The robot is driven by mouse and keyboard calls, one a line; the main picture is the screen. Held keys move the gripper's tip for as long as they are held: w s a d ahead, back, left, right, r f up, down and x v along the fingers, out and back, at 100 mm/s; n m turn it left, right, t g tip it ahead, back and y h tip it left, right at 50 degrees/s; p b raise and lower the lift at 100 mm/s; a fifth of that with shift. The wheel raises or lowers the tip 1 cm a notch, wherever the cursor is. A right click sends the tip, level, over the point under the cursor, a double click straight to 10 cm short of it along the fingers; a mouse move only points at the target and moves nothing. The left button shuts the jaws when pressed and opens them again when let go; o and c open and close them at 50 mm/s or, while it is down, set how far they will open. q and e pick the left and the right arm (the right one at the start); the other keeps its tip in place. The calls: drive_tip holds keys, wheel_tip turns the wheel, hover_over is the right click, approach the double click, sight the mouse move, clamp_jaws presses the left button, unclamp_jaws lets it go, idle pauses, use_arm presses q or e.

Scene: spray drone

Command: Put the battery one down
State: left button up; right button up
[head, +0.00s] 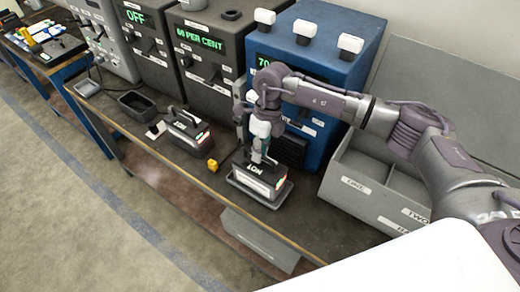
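A dark battery (258,180) with a pale label and a lit red and green strip at its end is at the bench's front edge, at or just over a shallow dark tray (282,201). I cannot tell whether it rests fully in the tray. Its label is too small to read surely. My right gripper (258,156) points down from above with its fingers at the battery's handle and appears shut on it; the fingers partly hide the handle. A second, similar battery (187,132) stands to the left on the bench. My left gripper is not in view.
A grey two-compartment bin (372,196) stands to the right. A blue unit (312,40) and dark units with green displays (205,45) line the back. A small yellow object (212,165) and an empty dark tray (137,104) lie on the bench (150,135).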

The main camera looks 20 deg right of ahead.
drive_tip(key=shift+o, duration=1.1)
drive_tip(key=shift+s, duration=0.1)
drive_tip(key=shift+r, duration=0.2)
drive_tip(key=shift+w+d+r, duration=0.1)
drive_tip(key=shift+w+r, duration=0.1)
drive_tip(key=shift+r, duration=0.05)
drive_tip(key=b+v, duration=0.2)
drive_tip(key=v, duration=0.9)
drive_tip(key=shift+r+b, duration=0.15)
drive_tip(key=shift+b, duration=0.25)
drive_tip(key=shift+s, duration=0.1)
